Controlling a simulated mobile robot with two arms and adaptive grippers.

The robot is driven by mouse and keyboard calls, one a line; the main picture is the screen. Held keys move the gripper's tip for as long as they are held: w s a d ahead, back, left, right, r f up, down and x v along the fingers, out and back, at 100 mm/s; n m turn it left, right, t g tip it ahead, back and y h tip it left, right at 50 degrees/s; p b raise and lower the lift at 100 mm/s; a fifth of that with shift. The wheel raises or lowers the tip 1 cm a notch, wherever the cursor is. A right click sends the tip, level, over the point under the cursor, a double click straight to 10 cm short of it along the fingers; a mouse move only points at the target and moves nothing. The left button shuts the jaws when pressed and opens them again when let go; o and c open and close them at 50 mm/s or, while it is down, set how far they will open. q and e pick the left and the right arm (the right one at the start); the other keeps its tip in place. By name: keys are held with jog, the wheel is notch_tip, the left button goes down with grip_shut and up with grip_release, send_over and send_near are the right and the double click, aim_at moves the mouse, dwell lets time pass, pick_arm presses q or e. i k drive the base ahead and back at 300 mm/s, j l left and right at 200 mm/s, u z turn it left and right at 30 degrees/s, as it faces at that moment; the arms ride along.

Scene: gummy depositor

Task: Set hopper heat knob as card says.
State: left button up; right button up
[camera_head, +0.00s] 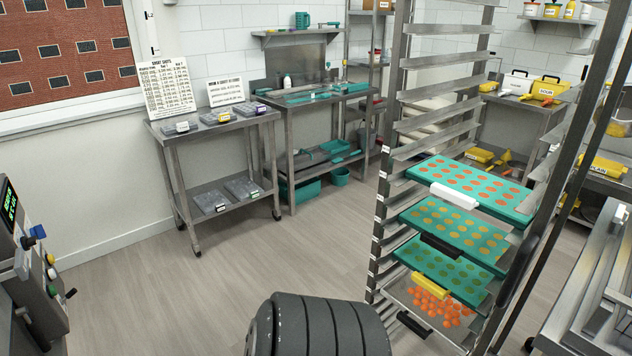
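At the left edge stands part of a grey machine (38,290) with a dark display showing green digits (9,203). Its face has several small knobs or levers, among them a blue one (36,232), a yellow one (50,260) and a green one (52,291). I cannot tell which is the hopper heat knob, nor read any setting. A large printed card (167,88) and a smaller one (225,90) stand at the back of a steel table. Their small print is not legible from here. Neither of my grippers is in view.
The steel table (199,132) holds small trays. A second bench (318,97) carries teal tools. A tall rack (397,152) at right holds teal trays (462,238) of gummies and a tray of orange pieces (436,312).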

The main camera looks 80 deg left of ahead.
aim_at(26, 243)
jog(key=k+j+u, duration=0.1)
jog(key=u, duration=2.2)
jog(key=l+u, duration=0.2)
jog(key=u, duration=2.55)
